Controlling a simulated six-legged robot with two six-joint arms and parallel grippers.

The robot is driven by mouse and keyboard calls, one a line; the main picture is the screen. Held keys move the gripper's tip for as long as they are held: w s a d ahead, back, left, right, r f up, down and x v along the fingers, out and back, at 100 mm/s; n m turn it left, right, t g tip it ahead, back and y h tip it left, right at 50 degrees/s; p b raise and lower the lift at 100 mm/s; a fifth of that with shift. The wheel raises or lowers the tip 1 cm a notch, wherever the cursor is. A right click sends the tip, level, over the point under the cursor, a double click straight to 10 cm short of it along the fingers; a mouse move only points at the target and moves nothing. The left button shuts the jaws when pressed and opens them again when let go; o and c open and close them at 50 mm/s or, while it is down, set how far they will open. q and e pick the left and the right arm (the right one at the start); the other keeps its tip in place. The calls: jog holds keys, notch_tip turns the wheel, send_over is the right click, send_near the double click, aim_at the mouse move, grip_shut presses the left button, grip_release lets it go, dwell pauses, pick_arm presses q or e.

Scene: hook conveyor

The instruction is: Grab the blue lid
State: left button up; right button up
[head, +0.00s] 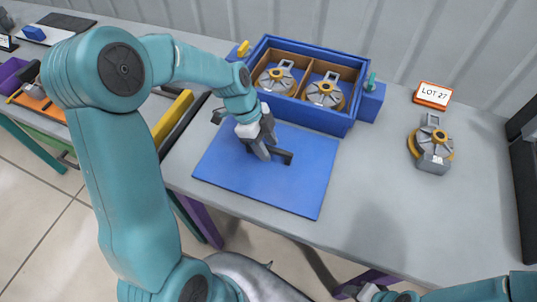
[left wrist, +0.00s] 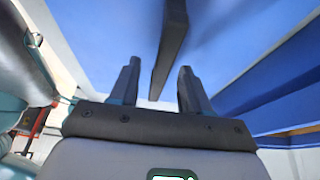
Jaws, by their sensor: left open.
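The blue lid (head: 290,192) lies flat on the grey table in front of the blue box. A dark bar handle (head: 284,156) stands on it. My left gripper (head: 268,148) is open over the lid at this handle. In the left wrist view the dark handle (left wrist: 170,45) runs between the two spread fingers of my left gripper (left wrist: 158,82), and the lid (left wrist: 230,35) fills the background. I cannot tell whether a finger touches the handle. My right gripper (head: 368,292) shows only partly at the bottom edge, low before the table; its jaws are unclear.
The open blue box (head: 335,120) behind the lid holds two grey-and-orange parts in wooden compartments. A similar part (head: 431,147) stands to the right near a "LOT 27" sign (head: 433,95). A black object (head: 524,180) is at the right edge. The table's right front is clear.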

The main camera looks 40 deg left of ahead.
pick_arm(q)
jog(key=shift+d+f, duration=0.25)
jog(key=shift+f, duration=0.35)
jog(key=shift+w+f+b, duration=0.1)
jog(key=shift+f+b, duration=0.15)
jog(key=shift+b, duration=0.25)
dwell(0.3)
grip_shut()
